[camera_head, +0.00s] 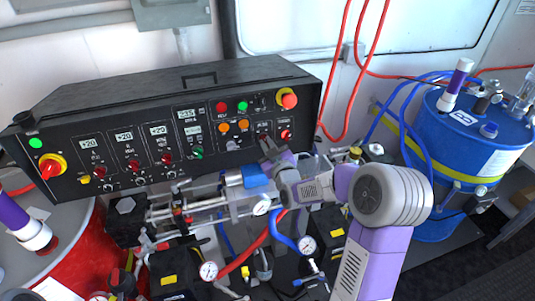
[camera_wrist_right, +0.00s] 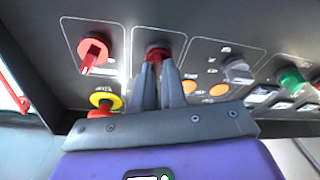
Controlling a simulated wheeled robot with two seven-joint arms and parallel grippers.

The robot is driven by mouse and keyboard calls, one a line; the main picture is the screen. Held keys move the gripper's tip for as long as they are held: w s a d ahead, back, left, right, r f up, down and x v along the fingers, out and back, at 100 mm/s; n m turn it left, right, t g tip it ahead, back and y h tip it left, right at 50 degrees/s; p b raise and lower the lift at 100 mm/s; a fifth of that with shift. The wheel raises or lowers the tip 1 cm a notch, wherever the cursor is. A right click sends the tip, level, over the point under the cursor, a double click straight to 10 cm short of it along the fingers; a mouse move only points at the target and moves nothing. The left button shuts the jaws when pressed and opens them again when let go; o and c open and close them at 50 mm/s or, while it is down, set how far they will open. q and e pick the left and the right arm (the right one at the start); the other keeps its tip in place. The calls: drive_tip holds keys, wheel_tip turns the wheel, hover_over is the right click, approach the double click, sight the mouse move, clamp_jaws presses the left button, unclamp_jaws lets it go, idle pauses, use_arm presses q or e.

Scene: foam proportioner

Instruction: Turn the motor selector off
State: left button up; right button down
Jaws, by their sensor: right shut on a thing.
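The black control panel (camera_head: 110,105) stands at the back and carries rows of knobs and displays. My right gripper (camera_head: 268,146) is at the lower right part of its face. In the right wrist view the gripper (camera_wrist_right: 157,68) is shut on a red selector knob (camera_wrist_right: 157,51), with one finger on each side. The fingers hide much of this knob, and its label cannot be read, so I cannot confirm that it is the motor selector. A second red knob (camera_head: 285,133) is just right of the gripper and also shows in the wrist view (camera_wrist_right: 93,50). My left gripper is not in view.
A red and yellow stop button (camera_head: 287,98) juts out above the gripper. A grey knob (camera_head: 232,145) and a green knob (camera_head: 197,152) are to its left. Hoses, gauges and pipes crowd the space below. A blue drum (camera_head: 470,140) stands at right.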

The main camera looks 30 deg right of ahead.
drive_tip(key=shift+n+b, duration=0.85)
drive_tip(key=shift+n, duration=0.25)
drive_tip(key=shift+y, duration=0.3)
drive_tip(key=c, duration=1.2)
unclamp_jaws()
drive_tip(key=s, duration=0.5)
drive_tip(key=s+a, duration=0.1)
drive_tip(key=s, duration=0.1)
drive_tip(key=shift+s+b, duration=0.3)
